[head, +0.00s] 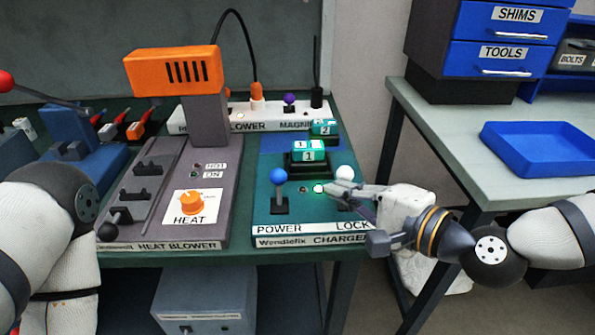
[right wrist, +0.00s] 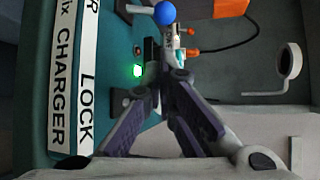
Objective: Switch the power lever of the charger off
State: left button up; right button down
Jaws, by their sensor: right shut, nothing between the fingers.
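The teal charger (head: 300,215) is on the bench, with POWER and LOCK on its front edge; its label also shows in the right wrist view (right wrist: 65,90). The power lever, with a blue ball (head: 278,177), stands up from its slot at the left; the blue ball is at the top of the right wrist view (right wrist: 164,13). The lock lever's white ball (head: 345,172) shows behind my right gripper (head: 332,188), which hides part of its slot. The right gripper is shut and empty, to the right of the power lever and apart from it. My left gripper is out of view.
A green lamp (head: 319,188) is lit between the levers. A teal battery block (head: 308,150) marked 1 sits in the charger. The heat blower (head: 160,200) with its orange head (head: 173,71) stands to the left. A side table (head: 450,140) with a blue tray (head: 540,148) is at the right.

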aim_at(301, 192)
jog(key=shift+s, duration=0.1)
jog(key=b+x, duration=0.1)
jog(key=x, duration=0.9)
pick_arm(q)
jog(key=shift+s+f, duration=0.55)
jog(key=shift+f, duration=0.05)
pick_arm(e)
jog(key=shift+f, duration=0.1)
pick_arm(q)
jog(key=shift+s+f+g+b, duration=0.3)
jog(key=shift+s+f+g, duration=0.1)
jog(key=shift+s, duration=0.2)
pick_arm(e)
jog(key=shift+s+n+t, duration=0.1)
jog(key=shift+n+t, duration=0.2)
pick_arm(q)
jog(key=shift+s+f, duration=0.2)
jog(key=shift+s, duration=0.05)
pick_arm(e)
jog(key=shift+s+r, duration=0.1)
jog(key=shift+r, duration=0.15)
